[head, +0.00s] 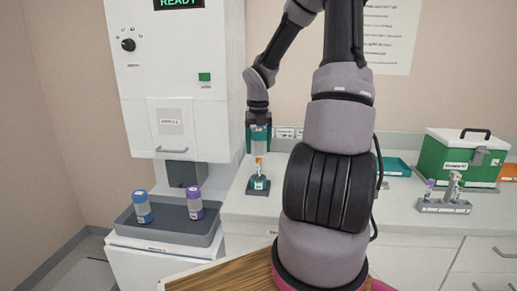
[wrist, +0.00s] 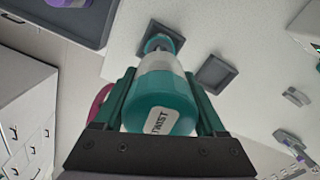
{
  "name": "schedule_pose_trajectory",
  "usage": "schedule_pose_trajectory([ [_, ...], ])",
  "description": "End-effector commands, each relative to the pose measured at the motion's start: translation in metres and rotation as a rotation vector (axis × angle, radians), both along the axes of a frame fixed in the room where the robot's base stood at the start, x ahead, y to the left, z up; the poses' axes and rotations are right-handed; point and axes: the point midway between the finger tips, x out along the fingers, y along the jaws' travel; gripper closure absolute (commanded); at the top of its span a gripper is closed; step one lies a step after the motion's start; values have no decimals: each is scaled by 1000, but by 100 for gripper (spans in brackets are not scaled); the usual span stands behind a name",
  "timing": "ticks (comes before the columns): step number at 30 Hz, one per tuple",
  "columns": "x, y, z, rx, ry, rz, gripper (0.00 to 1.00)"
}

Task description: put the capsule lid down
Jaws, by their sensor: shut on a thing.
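The capsule lid (wrist: 165,103) is a teal cap marked "TWIST" with a clear sleeve, seen from above in the wrist view. My gripper (wrist: 160,80) is shut on it, one teal finger on each side. In the head view my gripper (head: 259,132) points down and the lid's clear part (head: 260,147) shows between the fingers. Below it, a small orange-topped tube (head: 259,165) stands upright in a dark teal base (head: 258,186) on the white counter. The lid appears to be above the tube. Whether they touch is hard to tell.
A dark square pad (wrist: 215,73) lies beside the base. A grey tray (head: 174,232) at left holds a blue-capped jar (head: 142,207) and a purple-capped jar (head: 194,204). The white machine (head: 182,75) stands left of my gripper. A green box (head: 462,158) and grey rack (head: 443,205) are right.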

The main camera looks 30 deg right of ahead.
Motion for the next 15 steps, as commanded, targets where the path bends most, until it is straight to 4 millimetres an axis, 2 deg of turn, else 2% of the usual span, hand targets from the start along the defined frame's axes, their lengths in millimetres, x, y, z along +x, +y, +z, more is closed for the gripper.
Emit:
schedule_pose_trajectory([
  [8, 5, -2, -1, 4, -1, -52, 94],
  [11, 16, -9, -4, 10, 0, -181, 94],
  [15, 41, -24, -10, 21, 3, -474, 94],
])
